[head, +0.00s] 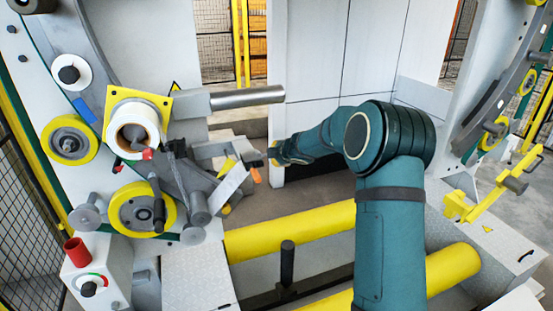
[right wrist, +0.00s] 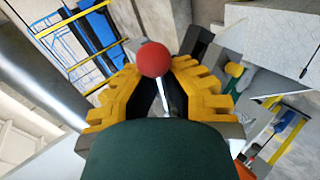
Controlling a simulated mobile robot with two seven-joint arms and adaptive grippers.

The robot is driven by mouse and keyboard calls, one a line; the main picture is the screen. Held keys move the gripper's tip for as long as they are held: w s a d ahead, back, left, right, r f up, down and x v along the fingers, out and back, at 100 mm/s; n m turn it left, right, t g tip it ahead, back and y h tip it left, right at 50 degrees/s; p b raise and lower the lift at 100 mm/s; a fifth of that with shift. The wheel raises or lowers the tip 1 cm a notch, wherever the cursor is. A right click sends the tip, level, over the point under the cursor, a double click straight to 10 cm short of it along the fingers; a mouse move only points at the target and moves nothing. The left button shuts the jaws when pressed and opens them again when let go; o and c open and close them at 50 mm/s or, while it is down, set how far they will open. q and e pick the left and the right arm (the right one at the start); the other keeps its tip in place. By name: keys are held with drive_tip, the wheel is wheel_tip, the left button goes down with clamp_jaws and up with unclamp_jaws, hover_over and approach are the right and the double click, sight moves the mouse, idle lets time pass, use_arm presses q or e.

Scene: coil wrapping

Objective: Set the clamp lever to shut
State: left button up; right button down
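A red ball knob (right wrist: 153,60) on a thin metal rod shows between the fingertips of my right gripper (right wrist: 155,82) in the right wrist view. The yellow fingers stand apart; I cannot tell whether they touch the knob. In the head view a small red knob (head: 147,154) shows just below the white spool core, at the dark lever parts (head: 176,150). I cannot tell for sure that it is the same knob. My right arm reaches left, and its gripper end (head: 279,154) is right of the machine head, partly hidden by the arm. My left gripper is not in view.
A metal bar (head: 247,97) sticks out to the right above the gripper. An orange-tipped handle (head: 256,175) is close beside the gripper. Yellow rollers (head: 290,231) lie below the arm. A red button post (head: 76,252) stands at lower left.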

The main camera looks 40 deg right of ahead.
drive_tip(key=shift+r, duration=0.1)
idle(0.4)
drive_tip(key=c, duration=1)
unclamp_jaws()
drive_tip(key=v, duration=1.2)
drive_tip(key=shift+a, duration=0.15)
